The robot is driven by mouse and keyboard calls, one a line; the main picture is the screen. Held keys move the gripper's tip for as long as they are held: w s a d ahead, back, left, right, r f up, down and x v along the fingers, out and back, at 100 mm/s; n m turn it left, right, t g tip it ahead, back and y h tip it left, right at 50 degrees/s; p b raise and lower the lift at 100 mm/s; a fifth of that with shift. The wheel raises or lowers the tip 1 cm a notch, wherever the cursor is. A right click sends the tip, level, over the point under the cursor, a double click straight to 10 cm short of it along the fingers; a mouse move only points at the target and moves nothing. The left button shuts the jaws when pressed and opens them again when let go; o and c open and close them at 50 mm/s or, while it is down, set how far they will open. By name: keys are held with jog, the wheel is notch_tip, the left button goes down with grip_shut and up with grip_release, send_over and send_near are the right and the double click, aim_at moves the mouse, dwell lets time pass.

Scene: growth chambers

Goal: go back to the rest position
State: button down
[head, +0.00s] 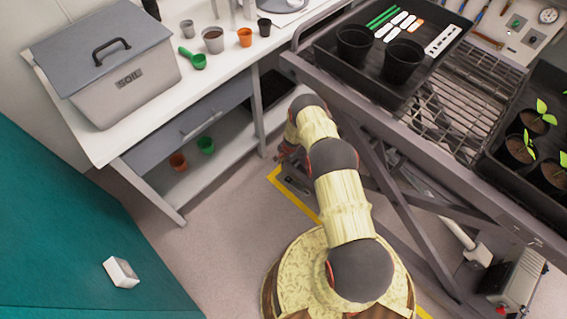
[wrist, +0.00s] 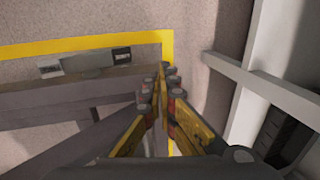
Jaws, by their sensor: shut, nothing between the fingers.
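My arm reaches away from my base in the head view, and its far end hangs low between the white workbench (head: 100,140) and the metal rack (head: 465,100). My gripper (head: 284,152) shows there only in part, as a small dark shape beside the bench leg. In the wrist view my gripper (wrist: 164,75) points down toward the floor. Its two yellow-and-dark fingers meet at the tips, with nothing between them.
A grey soil bin (head: 125,85), a green scoop (head: 195,58) and small pots stand on the bench. The rack holds a black tray (head: 325,55) with two dark pots, and another tray with seedlings (head: 518,148). Yellow tape (wrist: 90,45) marks the floor. Open floor (head: 215,230) lies left of my base.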

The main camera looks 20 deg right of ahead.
dwell(0.5)
jog(key=s+a+r+n+g+y, duration=0.25)
jog(key=s+a, duration=0.35)
jog(key=s, duration=0.5)
jog(key=s+a+r+n+g, duration=0.1)
jog(key=s+r+n, duration=0.1)
jog(key=r, duration=1.2)
jog(key=s+a+r+n+h, duration=0.1)
jog(key=s+r+n, duration=0.15)
jog(key=r, duration=1.15)
jog(key=s+a+r+n+g, duration=0.1)
jog(key=s+a+r+n, duration=0.15)
jog(key=r, duration=1.25)
jog(key=s+a+r+n+t, duration=0.1)
jog(key=s+r+t, duration=0.1)
jog(key=s+r, duration=0.4)
jog(key=s+a+r+n+t+h, duration=0.1)
jog(key=s+r, duration=0.5)
jog(key=r, duration=1)
jog(key=s+a+r+n+t+h, duration=0.1)
jog(key=s+r+n+t, duration=0.1)
jog(key=s+r+t, duration=0.2)
jog(key=s+r, duration=0.3)
jog(key=r, duration=0.4)
jog(key=shift+a+t, duration=0.15)
jog(key=shift+t, duration=0.2)
